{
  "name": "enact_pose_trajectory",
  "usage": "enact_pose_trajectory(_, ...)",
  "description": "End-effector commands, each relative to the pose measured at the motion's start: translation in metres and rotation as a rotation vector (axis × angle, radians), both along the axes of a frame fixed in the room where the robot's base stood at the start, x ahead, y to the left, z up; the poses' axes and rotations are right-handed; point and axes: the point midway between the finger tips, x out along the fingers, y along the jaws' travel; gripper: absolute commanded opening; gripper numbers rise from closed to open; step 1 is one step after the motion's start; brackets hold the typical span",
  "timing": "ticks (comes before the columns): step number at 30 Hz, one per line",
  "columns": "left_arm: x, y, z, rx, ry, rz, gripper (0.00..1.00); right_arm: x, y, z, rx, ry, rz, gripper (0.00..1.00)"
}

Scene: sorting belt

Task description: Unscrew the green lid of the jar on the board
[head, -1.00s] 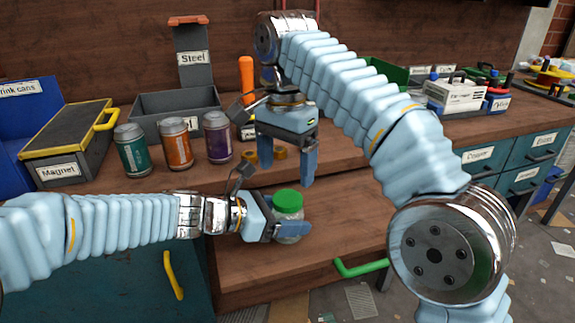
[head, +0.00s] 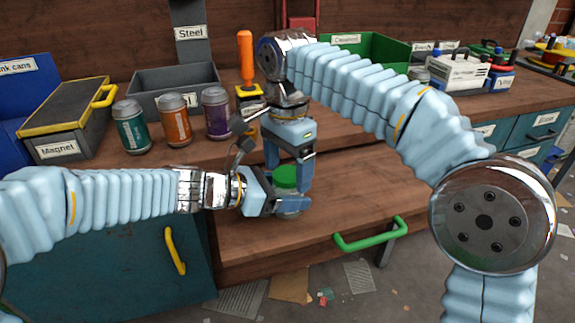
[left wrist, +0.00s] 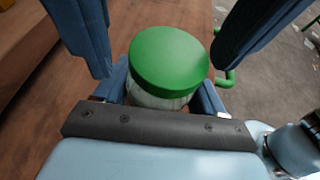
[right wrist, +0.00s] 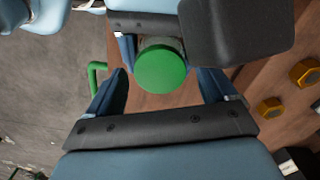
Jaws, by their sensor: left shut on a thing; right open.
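The jar (head: 291,207) is clear with a green lid (head: 285,176) and stands upright over the wooden board (head: 340,215). My left gripper (head: 290,204) is shut on the jar's body from the left. In the left wrist view the green lid (left wrist: 169,60) sits on the pale jar (left wrist: 158,98) between the fingers. My right gripper (head: 288,180) points down over the jar, open, with one finger on each side of the lid. In the right wrist view the lid (right wrist: 160,66) lies between the spread fingers, with a gap on each side.
Teal, orange and purple cans (head: 175,120) stand behind my left forearm. A grey bin (head: 180,80), a black magnet box (head: 65,115) and an orange-handled tool (head: 246,60) are at the back. A green handle (head: 370,240) is on the board's front edge. Yellow nuts (right wrist: 304,72) lie nearby.

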Motion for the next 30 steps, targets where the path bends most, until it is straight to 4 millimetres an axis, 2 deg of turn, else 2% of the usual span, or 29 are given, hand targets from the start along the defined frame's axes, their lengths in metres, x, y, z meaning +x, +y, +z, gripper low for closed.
enact_pose_trajectory(4, 0.0001, 0.0, 0.0, 0.0, 0.0, 0.0, 0.0, 0.0001, -0.0001, 0.0002, 0.0, 0.0, 0.0, 0.83)
enact_pose_trajectory(16, 0.0, 0.0, 0.0, 0.0, 0.0, 0.0, 0.0, 0.0001, -0.0001, 0.0003, 0.0, 0.0, 0.0, 0.22)
enact_pose_trajectory(19, 0.0, 0.0, 0.0, 0.0, 0.0, 0.0, 0.0, 0.0001, -0.0002, 0.0003, 0.0, 0.0, 0.044, 0.22)
enact_pose_trajectory(24, 0.0, 0.0, 0.0, 0.0, 0.0, 0.0, 0.0, 0.0004, -0.0005, 0.0004, 0.0, 0.0, 0.26, 0.21)
enact_pose_trajectory(30, 0.0, 0.0, 0.0, 0.0, 0.0, 0.0, 0.0, 0.0003, -0.0004, 0.0005, -0.001, -0.001, 0.295, 0.21)
